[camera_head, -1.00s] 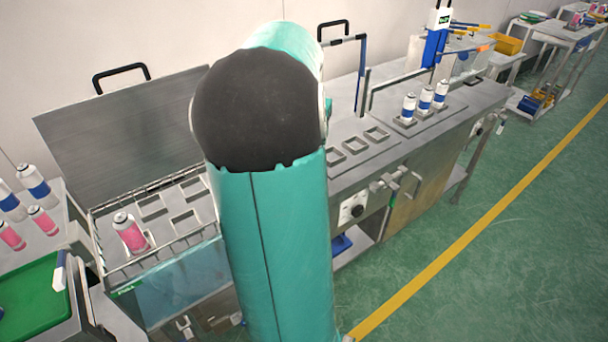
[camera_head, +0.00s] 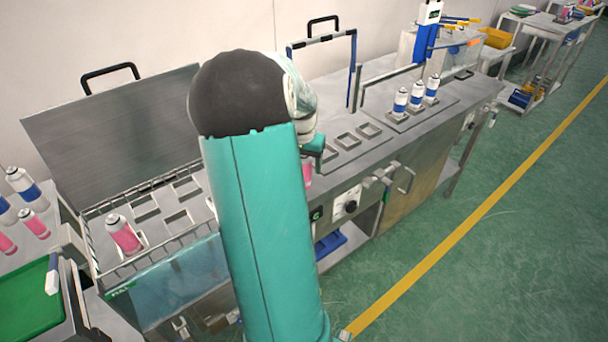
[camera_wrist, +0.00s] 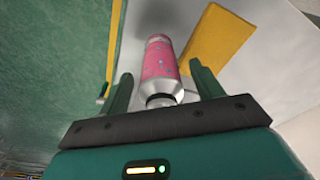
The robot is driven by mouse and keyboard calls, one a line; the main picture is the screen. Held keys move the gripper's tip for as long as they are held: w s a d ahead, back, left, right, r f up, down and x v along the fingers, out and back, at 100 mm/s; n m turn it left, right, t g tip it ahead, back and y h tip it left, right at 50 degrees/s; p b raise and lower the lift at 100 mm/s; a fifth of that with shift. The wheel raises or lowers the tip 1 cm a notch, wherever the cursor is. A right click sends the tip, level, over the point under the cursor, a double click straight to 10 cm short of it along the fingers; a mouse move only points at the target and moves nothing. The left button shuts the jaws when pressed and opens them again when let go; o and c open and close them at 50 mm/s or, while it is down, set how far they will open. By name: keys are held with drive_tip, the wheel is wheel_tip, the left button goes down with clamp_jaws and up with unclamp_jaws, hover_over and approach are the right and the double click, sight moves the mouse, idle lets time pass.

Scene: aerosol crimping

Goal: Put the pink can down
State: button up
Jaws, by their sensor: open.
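A pink can (camera_wrist: 160,65) shows in the wrist view between the two fingers of my gripper (camera_wrist: 160,80), with its silver valve end toward the palm. My gripper is open, with gaps visible between the fingers and the can. In the head view a slice of this pink can (camera_head: 307,172) shows just right of my arm, near the steel bench front; the rest is hidden, so I cannot tell what it rests on. Another pink can (camera_head: 125,238) stands in a slot of the open-lidded steel bath at the left.
Empty square slots (camera_head: 345,142) line the steel bench behind my arm. Several blue-and-white cans (camera_head: 416,97) stand farther right on it. A green tray (camera_head: 28,300) and more cans are at the left. The green floor right of the yellow line is clear.

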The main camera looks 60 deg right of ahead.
drive_tip(key=shift+f, duration=0.7)
drive_tip(key=shift+c, duration=0.5)
drive_tip(key=c, duration=1.1)
drive_tip(key=shift+r, duration=0.2)
drive_tip(key=shift+c, duration=0.2)
